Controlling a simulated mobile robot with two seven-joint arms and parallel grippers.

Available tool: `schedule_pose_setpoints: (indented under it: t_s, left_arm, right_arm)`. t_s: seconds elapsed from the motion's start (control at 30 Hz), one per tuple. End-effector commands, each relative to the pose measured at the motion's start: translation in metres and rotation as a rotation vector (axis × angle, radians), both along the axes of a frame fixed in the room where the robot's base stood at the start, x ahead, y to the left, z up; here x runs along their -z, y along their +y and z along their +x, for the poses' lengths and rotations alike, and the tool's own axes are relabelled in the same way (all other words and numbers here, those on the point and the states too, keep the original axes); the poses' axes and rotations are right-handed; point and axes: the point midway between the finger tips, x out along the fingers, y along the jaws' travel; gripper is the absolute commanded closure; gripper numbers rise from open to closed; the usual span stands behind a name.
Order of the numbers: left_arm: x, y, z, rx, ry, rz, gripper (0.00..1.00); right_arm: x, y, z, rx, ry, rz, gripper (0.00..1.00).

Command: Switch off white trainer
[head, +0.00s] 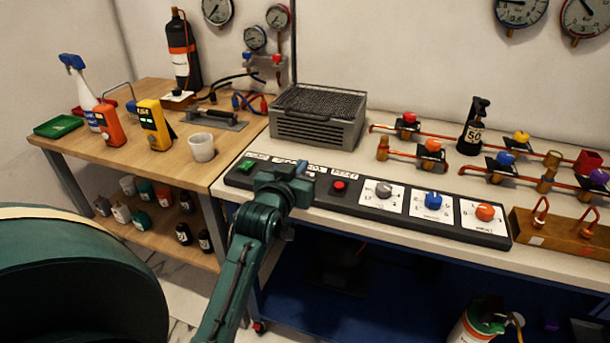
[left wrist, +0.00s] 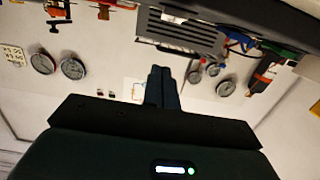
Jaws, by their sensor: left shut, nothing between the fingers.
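The white-topped trainer bench (head: 395,165) carries a black control panel (head: 325,197) along its front edge. The panel has a green button (head: 246,166) at its left end, a red button (head: 339,186), and grey (head: 384,190), blue (head: 433,200) and orange (head: 485,212) knobs on white plates. My left gripper (head: 301,170) is over the panel between the green and red buttons, hiding part of it. It is shut and empty; its closed fingers also show in the left wrist view (left wrist: 162,80). I cannot tell whether it touches the panel. My right gripper is not in view.
A grey vented box (head: 318,118) stands behind the panel. Copper pipes with coloured valves (head: 430,148) fill the bench's right. A wooden table (head: 135,155) at left holds a white cup (head: 201,147), orange and yellow meters and a spray bottle. Gauges hang on the wall.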

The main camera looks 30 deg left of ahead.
Motion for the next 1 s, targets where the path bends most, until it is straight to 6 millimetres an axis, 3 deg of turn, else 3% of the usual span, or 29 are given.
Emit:
schedule_pose_setpoints:
  t_s: [0.17,0.23,0.43,0.87,1.0]
  left_arm:
    - [0.007,0.009,0.034,-0.001,0.002,0.0,1.0]
    - [0.022,0.008,0.032,0.0,0.005,0.0,1.0]
    - [0.041,0.009,0.034,0.0,0.001,0.0,1.0]
    - [0.044,0.009,0.034,0.0,0.001,0.0,1.0]
    - [0.04,0.009,0.036,0.0,0.028,-0.006,1.0]
  right_arm:
    - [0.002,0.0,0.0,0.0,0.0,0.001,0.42]
    - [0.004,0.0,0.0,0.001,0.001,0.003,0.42]
    - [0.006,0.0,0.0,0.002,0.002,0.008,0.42]
    - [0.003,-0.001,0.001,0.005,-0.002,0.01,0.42]
    - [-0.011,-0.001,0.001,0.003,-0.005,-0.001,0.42]
